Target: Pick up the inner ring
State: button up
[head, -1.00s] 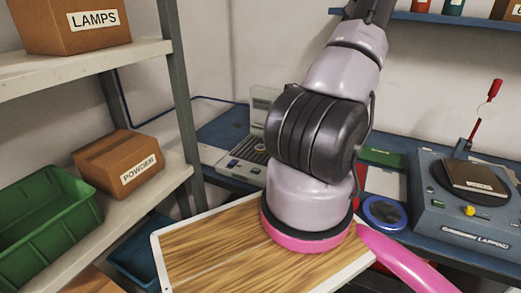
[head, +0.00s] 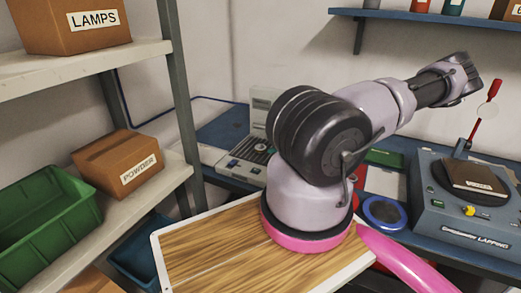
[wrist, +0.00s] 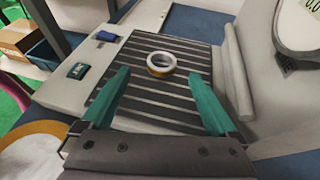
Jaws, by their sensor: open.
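A small ring (wrist: 161,64), pale on its upper rim with a tan-gold band, lies flat on a dark grooved plate (wrist: 140,112) in the wrist view. I take it for the inner ring. My gripper (wrist: 159,74) is open and empty, its two teal fingers apart on either side of the view. The ring appears between and slightly beyond the fingertips; the height gap cannot be told. In the head view the pale machine (head: 243,170) with the grooved plate stands behind my arm. My gripper is not clearly visible there.
A raised pale bar (wrist: 235,72) runs along the plate's right side. A pale round-ended panel (wrist: 290,22) stands at upper right. In the head view, a lapping machine (head: 450,222) and a blue-rimmed round dish (head: 384,213) are on the bench at right; shelving (head: 172,90) is at left.

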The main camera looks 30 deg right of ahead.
aim_at(265, 147)
jog(key=x, duration=0.5)
jog(key=shift+w+a+f, duration=0.1)
jog(key=shift+w, duration=0.25)
grip_shut()
